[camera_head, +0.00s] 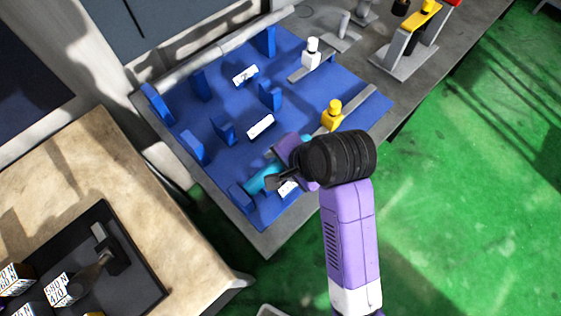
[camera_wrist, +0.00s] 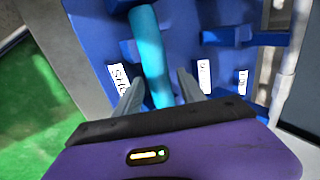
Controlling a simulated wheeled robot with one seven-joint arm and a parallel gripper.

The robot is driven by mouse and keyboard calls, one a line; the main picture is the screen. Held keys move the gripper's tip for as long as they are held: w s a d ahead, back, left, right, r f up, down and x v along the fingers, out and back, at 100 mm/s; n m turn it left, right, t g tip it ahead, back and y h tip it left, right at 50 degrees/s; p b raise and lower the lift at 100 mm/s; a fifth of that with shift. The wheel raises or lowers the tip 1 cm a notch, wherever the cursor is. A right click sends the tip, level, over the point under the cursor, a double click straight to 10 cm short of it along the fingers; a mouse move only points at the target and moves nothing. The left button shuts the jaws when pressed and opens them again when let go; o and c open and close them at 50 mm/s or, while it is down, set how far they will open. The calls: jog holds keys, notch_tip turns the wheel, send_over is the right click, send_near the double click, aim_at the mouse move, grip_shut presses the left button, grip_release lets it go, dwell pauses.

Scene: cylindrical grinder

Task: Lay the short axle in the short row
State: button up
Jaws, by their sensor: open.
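The short axle is a teal cylinder (camera_head: 262,179) over the nearest row of the blue rack (camera_head: 232,100). In the wrist view the axle (camera_wrist: 150,50) runs lengthwise between the fingers of my gripper (camera_wrist: 159,82). The fingers are open, one on each side of it, with a visible gap. Its far end is at a blue support (camera_head: 240,197); I cannot tell whether it is fully seated. A white label starting "SHO" (camera_wrist: 118,76) lies beside the axle. My gripper (camera_head: 277,178) and wrist hide the axle's other end in the head view.
Other rows have blue supports (camera_head: 222,129) and white labels (camera_head: 261,126). A yellow-topped piece (camera_head: 332,114) and a white-topped piece (camera_head: 312,54) stand on the rack's right side. A wooden table (camera_head: 95,165) with a black tray (camera_head: 120,270) is at lower left. Green floor is open at right.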

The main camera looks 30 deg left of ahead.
jog(key=p+v, duration=0.1)
jog(key=v, duration=1.1)
jog(key=s+d+f+m+t, duration=0.1)
jog(key=s+d+f+t, duration=0.25)
jog(key=d+f, duration=0.3)
jog(key=s+d+f+t, duration=0.2)
jog(key=d+f+t, duration=0.25)
jog(key=d, duration=0.25)
jog(key=s+d+r+n+t+h, duration=0.2)
jog(key=s+d+r, duration=0.3)
jog(key=s+d, duration=0.2)
jog(key=s+d+r+n+t+h, duration=0.2)
jog(key=s+d+r+t+h, duration=0.1)
jog(key=s+d+r, duration=0.2)
jog(key=s+d, duration=0.2)
jog(key=s, duration=0.2)
jog(key=shift+d+r+n+h, duration=0.2)
jog(key=shift+d+n+h, duration=0.1)
jog(key=shift+d+n, duration=0.1)
